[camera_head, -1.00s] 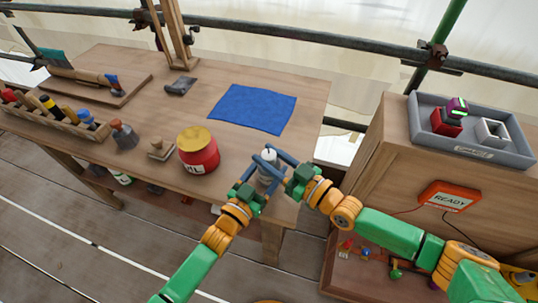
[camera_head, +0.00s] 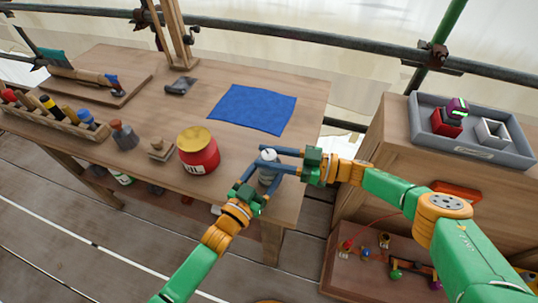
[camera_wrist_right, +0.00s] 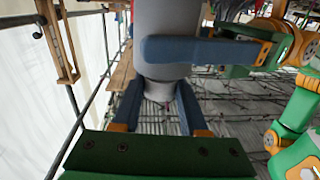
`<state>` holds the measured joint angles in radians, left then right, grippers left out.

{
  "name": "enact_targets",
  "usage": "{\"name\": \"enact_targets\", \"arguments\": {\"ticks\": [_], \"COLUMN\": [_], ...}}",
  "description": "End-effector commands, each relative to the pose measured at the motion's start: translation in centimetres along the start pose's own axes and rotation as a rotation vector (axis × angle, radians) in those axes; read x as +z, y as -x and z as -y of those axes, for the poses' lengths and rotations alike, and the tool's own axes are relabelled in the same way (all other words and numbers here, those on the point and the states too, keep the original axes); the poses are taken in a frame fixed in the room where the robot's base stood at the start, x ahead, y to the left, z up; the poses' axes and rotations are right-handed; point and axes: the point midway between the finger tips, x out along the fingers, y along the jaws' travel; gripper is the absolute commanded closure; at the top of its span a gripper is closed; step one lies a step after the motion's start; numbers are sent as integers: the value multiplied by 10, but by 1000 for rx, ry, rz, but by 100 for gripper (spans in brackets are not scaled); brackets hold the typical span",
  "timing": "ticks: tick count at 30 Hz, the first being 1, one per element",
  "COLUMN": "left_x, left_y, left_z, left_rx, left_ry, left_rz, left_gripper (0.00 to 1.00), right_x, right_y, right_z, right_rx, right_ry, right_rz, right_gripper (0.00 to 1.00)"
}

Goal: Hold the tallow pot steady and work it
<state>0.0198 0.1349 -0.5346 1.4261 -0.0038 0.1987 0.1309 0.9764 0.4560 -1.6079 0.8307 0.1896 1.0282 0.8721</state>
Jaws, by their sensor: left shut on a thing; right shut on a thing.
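The small grey pot (camera_head: 267,177), which I take to be the tallow pot, stands upright near the table's front right corner, with a pale top (camera_head: 268,154). My left gripper (camera_head: 265,169) is shut on its body from the front. My right gripper (camera_head: 262,157) comes in from the right, higher up, and is shut on its upper part. In the right wrist view the grey body (camera_wrist_right: 165,18) shows large, with a blue finger of my left gripper across it. The right gripper's fingers (camera_wrist_right: 160,92) flank the paler end. The fingers hide part of the pot.
A red jar with a yellow lid (camera_head: 198,157) stands just left of the pot. A blue cloth (camera_head: 253,108) lies behind on the table (camera_head: 310,100). A wooden cabinet (camera_head: 385,140) with a grey tray (camera_head: 515,158) stands to the right. A tool rack (camera_head: 50,122) is at far left.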

Motion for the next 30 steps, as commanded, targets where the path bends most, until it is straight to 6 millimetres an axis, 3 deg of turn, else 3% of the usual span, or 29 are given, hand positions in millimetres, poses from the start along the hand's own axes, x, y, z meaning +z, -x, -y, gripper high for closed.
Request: {"name": "enact_targets", "arguments": {"ticks": [18, 19, 22, 30], "left_x": [3, 3, 3, 2], "left_y": [1, 1, 1, 1], "left_z": [-1, -1, -1, -1], "left_rx": [2, 2, 2, 1], "left_ry": [-3, -3, -3, -1], "left_rz": [8, 8, 8, 7], "left_gripper": [93, 93, 93, 93], "right_x": [-1, -1, -1, 0], "right_y": [0, 0, 0, 1], "right_z": [0, 0, 0, 0], "right_rx": [-43, -43, -43, -44], "right_ry": [-7, -7, -7, -8], "right_rz": [2, 2, 3, 5], "right_gripper": [100, 52, 26, 26]}}
